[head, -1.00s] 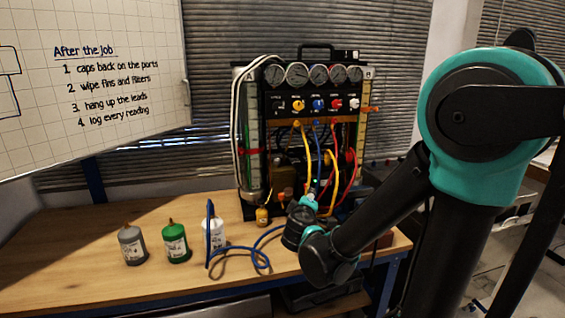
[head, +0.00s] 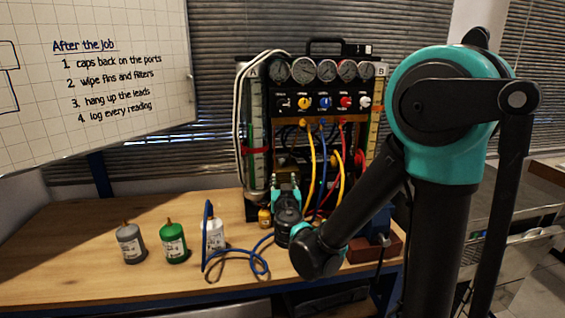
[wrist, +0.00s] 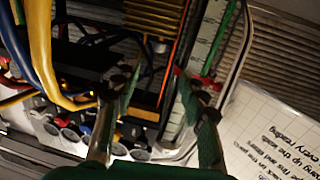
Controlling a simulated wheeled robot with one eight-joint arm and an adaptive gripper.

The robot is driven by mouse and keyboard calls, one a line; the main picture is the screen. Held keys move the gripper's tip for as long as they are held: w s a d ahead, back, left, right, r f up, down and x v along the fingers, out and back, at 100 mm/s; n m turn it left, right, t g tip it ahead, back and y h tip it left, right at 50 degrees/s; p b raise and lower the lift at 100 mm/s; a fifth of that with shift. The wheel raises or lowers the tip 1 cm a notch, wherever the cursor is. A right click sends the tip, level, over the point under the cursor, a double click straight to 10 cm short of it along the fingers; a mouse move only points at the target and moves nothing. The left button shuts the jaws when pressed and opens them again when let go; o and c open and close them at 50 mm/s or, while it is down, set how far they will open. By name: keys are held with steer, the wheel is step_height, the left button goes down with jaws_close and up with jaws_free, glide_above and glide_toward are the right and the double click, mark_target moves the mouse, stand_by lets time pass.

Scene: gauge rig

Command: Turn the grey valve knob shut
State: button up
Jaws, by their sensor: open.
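The gauge rig (head: 322,118) stands on the bench with a row of valve knobs under its gauges. A pale, whitish-grey knob (head: 364,101) is at the row's right end and a dark knob (head: 283,103) at its left end. I cannot tell for sure which is the grey one, or how either is turned. My gripper (head: 287,181) is low before the rig's left half, below the knobs and apart from them. In the wrist view my gripper (wrist: 158,84) is open, with nothing between its fingers. Part of the knob row shows there at lower left, upside down and dark.
Yellow, blue and red hoses (head: 322,165) hang below the knobs. Grey (head: 131,246), green (head: 174,245) and white (head: 215,238) bottles stand at left, with a blue cable (head: 245,262) near the white one. A reddish-brown block (head: 375,249) lies at right. The bench's front left is clear.

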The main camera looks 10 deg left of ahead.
mark_target(282, 162)
steer(key=w, duration=0.5)
steer(key=w+a, duration=0.1)
steer(key=w, duration=0.4)
steer(key=w+a, duration=0.1)
steer(key=w, duration=0.4)
steer(key=shift+w+a, duration=0.1)
steer(key=shift+c, duration=0.4)
jaws_close()
